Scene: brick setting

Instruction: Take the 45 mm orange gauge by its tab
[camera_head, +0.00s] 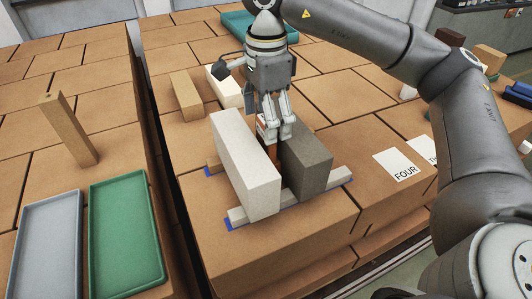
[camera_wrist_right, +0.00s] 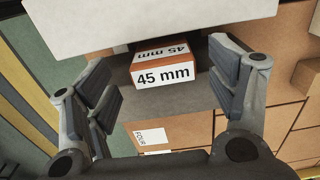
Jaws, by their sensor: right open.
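The orange gauge stands in the gap between a white block (camera_head: 240,160) and a dark grey block (camera_head: 307,160). In the right wrist view its tab (camera_wrist_right: 165,72) faces me and reads "45 mm". In the head view only slivers of the orange gauge (camera_head: 275,152) show behind my fingers. My right gripper (camera_head: 279,134) points down over the gap. In the right wrist view the open fingers (camera_wrist_right: 163,78) stand either side of the tab, with space on both sides. The gauge's lower part is hidden. My left gripper is not in view.
Pale rails (camera_head: 337,179) with blue ends lie under the blocks. A "FOUR" card (camera_head: 400,164) lies to the right. Green (camera_head: 127,272) and grey (camera_head: 45,272) trays and an upright wooden block (camera_head: 70,130) stand left, across a dark gap. A small wooden block (camera_head: 186,95) stands behind.

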